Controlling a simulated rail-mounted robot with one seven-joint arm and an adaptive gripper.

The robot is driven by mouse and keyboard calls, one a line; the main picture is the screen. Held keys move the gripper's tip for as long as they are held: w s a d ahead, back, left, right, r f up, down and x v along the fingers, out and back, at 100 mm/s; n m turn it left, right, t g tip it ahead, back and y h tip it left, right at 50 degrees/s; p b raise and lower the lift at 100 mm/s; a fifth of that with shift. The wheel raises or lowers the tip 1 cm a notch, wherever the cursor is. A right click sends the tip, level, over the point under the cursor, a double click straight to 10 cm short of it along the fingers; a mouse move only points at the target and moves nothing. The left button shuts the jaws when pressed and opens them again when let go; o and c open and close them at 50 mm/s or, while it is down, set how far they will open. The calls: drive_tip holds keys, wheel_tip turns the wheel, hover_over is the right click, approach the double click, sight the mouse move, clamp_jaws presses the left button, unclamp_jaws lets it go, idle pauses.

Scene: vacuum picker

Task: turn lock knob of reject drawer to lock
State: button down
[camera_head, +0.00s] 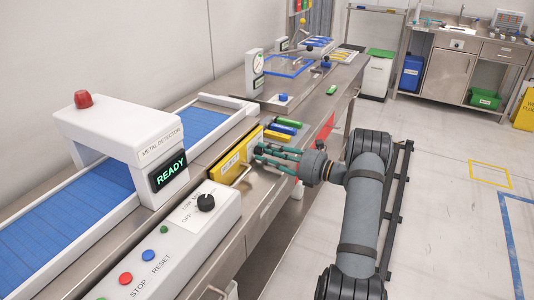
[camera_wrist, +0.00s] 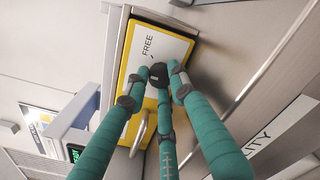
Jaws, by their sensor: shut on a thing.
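The reject drawer (camera_head: 227,168) is a yellow-edged box front with a white panel, set into the steel bench beside the conveyor. In the wrist view the drawer (camera_wrist: 178,40) fills the middle, with the word FREE on its panel. The black lock knob (camera_wrist: 159,73) sits on this panel below the word; in the head view it is hidden. My gripper (camera_head: 262,153) has teal fingers and reaches the drawer front from the right. In the wrist view my gripper (camera_wrist: 157,92) is shut on the knob, its fingers around it. A bar handle (camera_wrist: 139,137) is beside the fingers.
The metal detector (camera_head: 130,140) shows READY over a blue conveyor. A control box (camera_head: 190,228) with another black knob and buttons stands in front. Several coloured test sticks (camera_head: 284,129) lie behind the drawer. The floor right of my arm is mostly clear.

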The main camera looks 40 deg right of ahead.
drive_tip(key=shift+f+n+b, duration=0.1)
drive_tip(key=shift+n+b, duration=0.2)
drive_tip(key=shift+b, duration=0.1)
drive_tip(key=shift+n+b, duration=0.3)
drive_tip(key=shift+n, duration=0.2)
drive_tip(key=c, duration=1.5)
unclamp_jaws()
drive_tip(key=shift+o, duration=0.2)
drive_tip(key=v, duration=1.2)
